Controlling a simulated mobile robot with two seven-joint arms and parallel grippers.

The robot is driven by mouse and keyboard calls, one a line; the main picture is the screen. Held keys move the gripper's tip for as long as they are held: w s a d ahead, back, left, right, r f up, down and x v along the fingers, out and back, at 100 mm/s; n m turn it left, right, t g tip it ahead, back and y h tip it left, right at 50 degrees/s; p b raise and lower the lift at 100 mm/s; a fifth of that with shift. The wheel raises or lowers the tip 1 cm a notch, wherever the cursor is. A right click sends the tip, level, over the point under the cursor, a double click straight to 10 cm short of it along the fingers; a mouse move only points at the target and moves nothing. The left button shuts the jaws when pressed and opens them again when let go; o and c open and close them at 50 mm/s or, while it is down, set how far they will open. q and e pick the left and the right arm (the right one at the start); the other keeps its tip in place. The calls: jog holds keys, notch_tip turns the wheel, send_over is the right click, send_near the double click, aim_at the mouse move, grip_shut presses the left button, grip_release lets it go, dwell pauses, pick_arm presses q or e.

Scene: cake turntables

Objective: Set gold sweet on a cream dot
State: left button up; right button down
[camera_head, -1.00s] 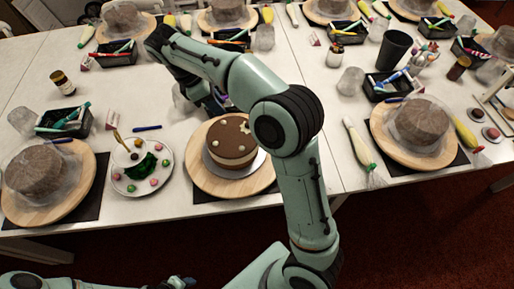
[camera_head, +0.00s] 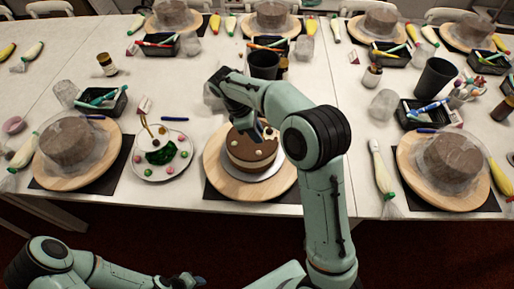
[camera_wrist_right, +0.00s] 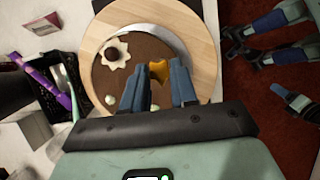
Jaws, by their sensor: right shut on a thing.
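The brown cake with a pale lower layer (camera_head: 249,160) stands on a round wooden turntable (camera_head: 217,176). In the right wrist view, its top (camera_wrist_right: 140,52) carries a cream flower (camera_wrist_right: 115,52) and small cream dots (camera_wrist_right: 110,100). My right gripper (camera_head: 262,132) is over the cake, shut on the gold sweet (camera_wrist_right: 159,70), which shows between its fingertips (camera_wrist_right: 158,85). I cannot tell whether the sweet touches the cake top. My left gripper (camera_head: 185,281) is low in front of the table, away from the cake; its opening is unclear.
A white plate (camera_head: 177,172) with pink and green sweets and a green item stands left of the turntable. Wrapped brown cakes (camera_head: 68,141) on turntables stand to both sides. A black cup (camera_head: 264,65) and pen trays (camera_head: 104,103) stand behind. Piping bags (camera_head: 381,170) lie nearby.

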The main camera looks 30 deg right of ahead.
aim_at(261, 153)
jog(key=shift+s+f, duration=0.2)
jog(key=shift+f, duration=0.95)
jog(key=shift+w+f, duration=0.1)
jog(key=shift+f, duration=0.2)
notch_tip(261, 153, down, 5)
jog(key=shift+f+b, duration=0.15)
jog(key=shift+b, duration=0.2)
pick_arm(q)
jog(key=shift+s+f, duration=0.6)
jog(key=shift+s, duration=0.1)
pick_arm(e)
jog(key=shift+w, duration=0.1)
jog(key=shift+f, duration=0.15)
jog(key=c, duration=0.9)
grip_release()
